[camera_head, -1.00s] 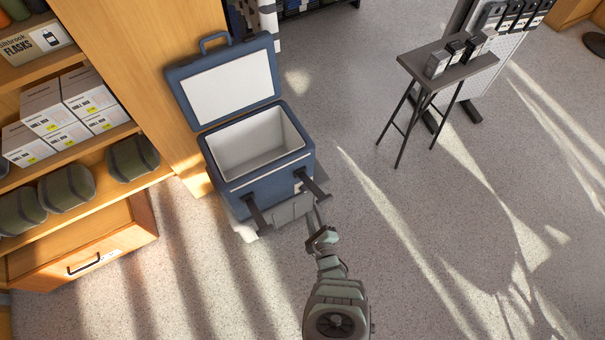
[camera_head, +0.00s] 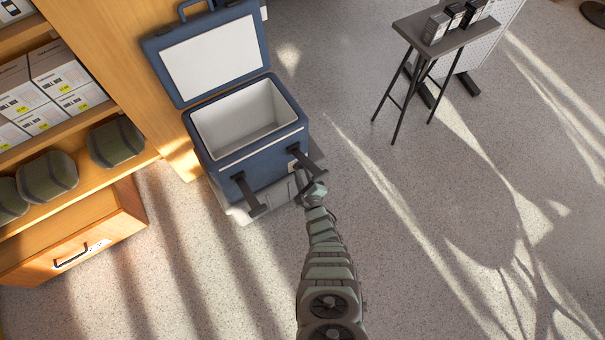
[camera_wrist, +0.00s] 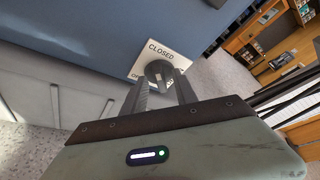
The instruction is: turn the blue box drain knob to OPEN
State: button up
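The blue box (camera_head: 270,168) stands with its lid (camera_head: 212,58) open and its white inside empty. In the wrist view its blue front (camera_wrist: 90,30) carries a white label (camera_wrist: 178,55) reading CLOSED at the top; a second word at lower left is partly hidden. The round dark grey drain knob (camera_wrist: 158,68) sits on the label, with a lighter mark on its face. My gripper (camera_wrist: 162,88) points at the knob, its two fingers apart and their tips close to it. I cannot tell whether they touch it. In the head view my gripper (camera_head: 301,182) is at the box's front right.
Two dark handles (camera_head: 250,193) jut from the box front, one close to my gripper. A wooden shelf (camera_head: 70,215) with white boxes and green rolls stands left. A small black table (camera_head: 445,40) stands at the back right. The floor right of the box is clear.

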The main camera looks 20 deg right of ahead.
jog(key=shift+c, duration=0.5)
grip_shut()
